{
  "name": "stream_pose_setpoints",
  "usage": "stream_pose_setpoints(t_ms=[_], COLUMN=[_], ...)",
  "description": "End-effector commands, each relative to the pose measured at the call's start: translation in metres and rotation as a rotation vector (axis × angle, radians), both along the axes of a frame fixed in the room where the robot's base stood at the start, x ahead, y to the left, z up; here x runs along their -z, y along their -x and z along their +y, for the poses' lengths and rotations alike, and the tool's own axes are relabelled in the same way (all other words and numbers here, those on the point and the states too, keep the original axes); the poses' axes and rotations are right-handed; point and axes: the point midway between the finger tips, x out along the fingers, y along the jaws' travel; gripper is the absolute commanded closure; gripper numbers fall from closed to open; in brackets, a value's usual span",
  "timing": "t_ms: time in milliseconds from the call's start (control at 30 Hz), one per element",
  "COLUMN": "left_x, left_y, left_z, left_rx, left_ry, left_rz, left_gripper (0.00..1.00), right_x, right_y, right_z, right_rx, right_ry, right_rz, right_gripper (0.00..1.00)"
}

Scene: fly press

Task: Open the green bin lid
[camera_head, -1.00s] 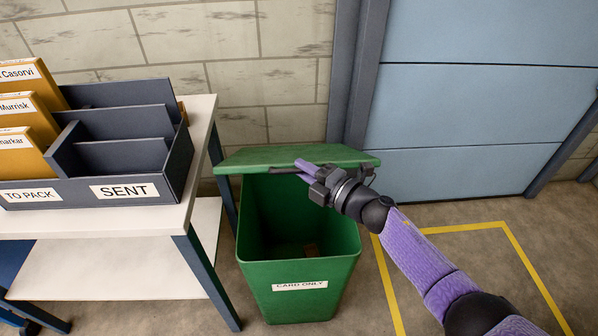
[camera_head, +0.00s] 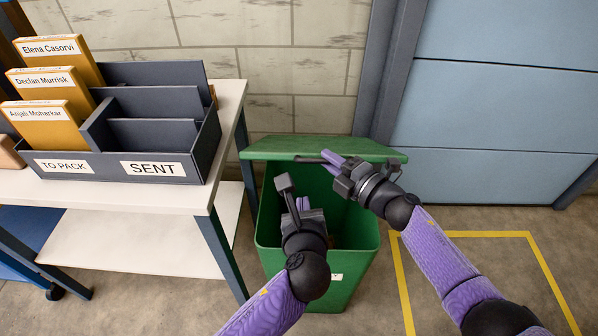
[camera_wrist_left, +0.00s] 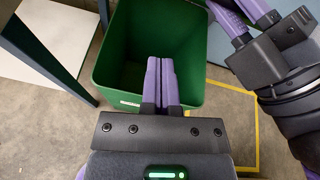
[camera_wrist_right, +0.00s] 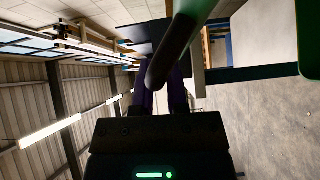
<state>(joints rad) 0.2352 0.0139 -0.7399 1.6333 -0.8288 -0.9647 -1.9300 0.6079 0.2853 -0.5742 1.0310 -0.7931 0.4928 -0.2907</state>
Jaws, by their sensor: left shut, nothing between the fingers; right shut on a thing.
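The green bin (camera_head: 352,262) stands on the floor with its mouth uncovered; it also shows in the left wrist view (camera_wrist_left: 112,70). Its green lid (camera_head: 270,149) is raised at the back of the mouth, near the wall. My right gripper (camera_head: 338,164) is shut on the dark handle bar (camera_wrist_right: 172,52) of the lid, at the lid's front edge. A green part of the lid shows in the right wrist view (camera_wrist_right: 308,50). My left gripper (camera_head: 302,204) is shut and empty over the bin's opening; its fingers (camera_wrist_left: 160,64) point into the bin. The bin's front label is mostly hidden.
A white table (camera_head: 232,100) stands left of the bin, with a dark sorter (camera_head: 130,168) holding yellow named packets (camera_head: 48,88). A blue panelled door (camera_head: 490,100) is behind at the right. Yellow floor lines (camera_head: 475,235) mark clear floor to the right.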

Motion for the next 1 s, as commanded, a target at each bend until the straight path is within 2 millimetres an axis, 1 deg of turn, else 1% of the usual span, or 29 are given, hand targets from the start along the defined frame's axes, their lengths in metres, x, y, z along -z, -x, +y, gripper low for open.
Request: stream_pose_setpoints(t_ms=[33, 200, 233, 333, 500, 867, 1000], left_x=[0.004, 0.017, 0.016, 0.001, -0.012, -0.014, -0.022], left_y=[-0.011, -0.045, -0.049, -0.058, -0.066, -0.068, -0.074], left_z=[0.001, 0.002, 0.003, 0.007, 0.010, 0.010, 0.010], left_rx=[-0.001, -0.001, -0.002, -0.001, -0.001, 0.000, -0.001], left_ry=[-0.004, -0.001, 0.001, 0.005, 0.003, 0.002, 0.003], left_rz=[0.000, 0.000, -0.001, -0.003, 0.000, 0.002, -0.002], left_gripper=[1.00, 1.00, 1.00, 1.00, 1.00, 1.00, 1.00], right_x=[0.000, 0.000, 0.000, 0.000, 0.000, 0.000, 0.000], right_y=[0.000, 0.000, 0.000, 0.000, 0.000, 0.000, 0.000], right_z=[0.000, 0.000, 0.000, 0.000, 0.000, 0.000, 0.000], right_rx=[0.001, 0.001, 0.001, 0.001, 0.001, 0.001, 0.001], right_ry=[0.000, 0.000, 0.000, 0.000, 0.000, 0.000, 0.000], right_rz=[0.000, 0.000, 0.000, 0.000, 0.000, 0.000, 0.000], right_gripper=[1.00, 1.00, 1.00, 1.00, 1.00, 1.00, 1.00])
